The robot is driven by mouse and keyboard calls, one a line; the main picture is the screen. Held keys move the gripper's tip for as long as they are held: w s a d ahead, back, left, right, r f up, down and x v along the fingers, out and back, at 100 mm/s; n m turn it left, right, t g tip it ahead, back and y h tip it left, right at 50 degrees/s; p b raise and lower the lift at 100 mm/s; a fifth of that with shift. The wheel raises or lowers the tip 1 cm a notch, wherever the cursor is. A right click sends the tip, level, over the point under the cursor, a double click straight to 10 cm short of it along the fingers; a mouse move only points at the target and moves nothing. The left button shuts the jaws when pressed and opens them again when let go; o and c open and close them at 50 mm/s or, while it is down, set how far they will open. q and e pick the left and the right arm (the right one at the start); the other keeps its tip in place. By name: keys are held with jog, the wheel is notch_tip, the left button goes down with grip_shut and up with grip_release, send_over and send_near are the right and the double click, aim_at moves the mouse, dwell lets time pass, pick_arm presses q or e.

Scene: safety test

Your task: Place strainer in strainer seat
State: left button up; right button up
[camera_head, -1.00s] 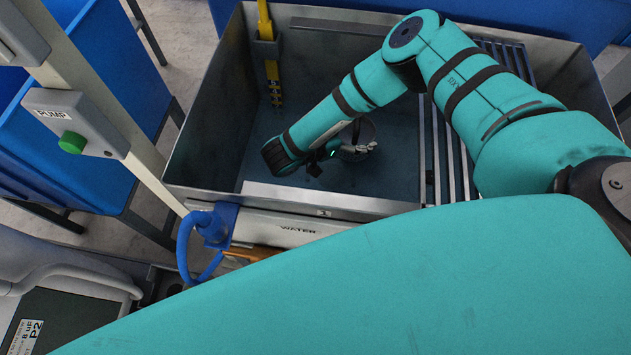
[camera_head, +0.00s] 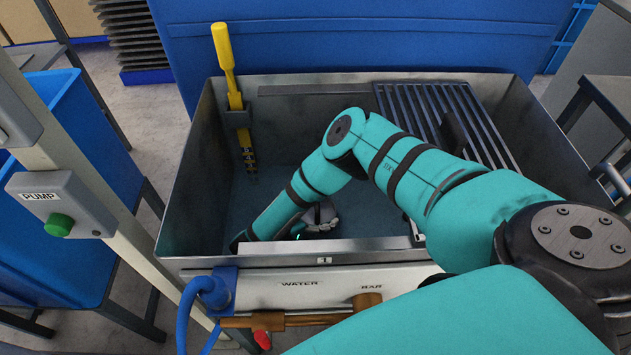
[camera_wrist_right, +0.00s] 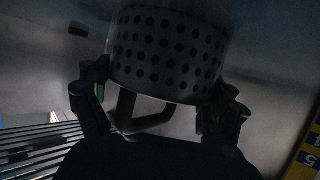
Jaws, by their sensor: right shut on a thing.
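The strainer (camera_wrist_right: 168,48) is a grey perforated cylinder with a dark hooked handle, seen close up in the right wrist view. My right gripper (camera_wrist_right: 160,80) is shut on it, one dark finger on each side. I cannot make out the strainer seat in either view. My left gripper is not in view.
The metal tank (camera_head: 190,190) has raised walls. A pump box (camera_head: 60,203) with a green button and a blue hose (camera_head: 190,310) are at the left.

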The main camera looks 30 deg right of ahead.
notch_tip(320, 180, down, 4)
jog(key=shift+r+b, duration=0.1)
jog(key=shift+b, duration=0.45)
jog(key=shift+f, duration=0.25)
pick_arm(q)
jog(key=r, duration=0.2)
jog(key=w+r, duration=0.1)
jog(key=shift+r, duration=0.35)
pick_arm(e)
jog(key=o, duration=1)
jog(key=shift+o, duration=0.2)
jog(key=shift+f, duration=0.15)
jog(key=shift+a, duration=0.25)
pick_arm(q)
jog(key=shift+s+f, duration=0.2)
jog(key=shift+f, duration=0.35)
pick_arm(e)
jog(key=v, duration=0.7)
jog(key=shift+s+r, duration=0.15)
jog(key=shift+r, duration=0.1)
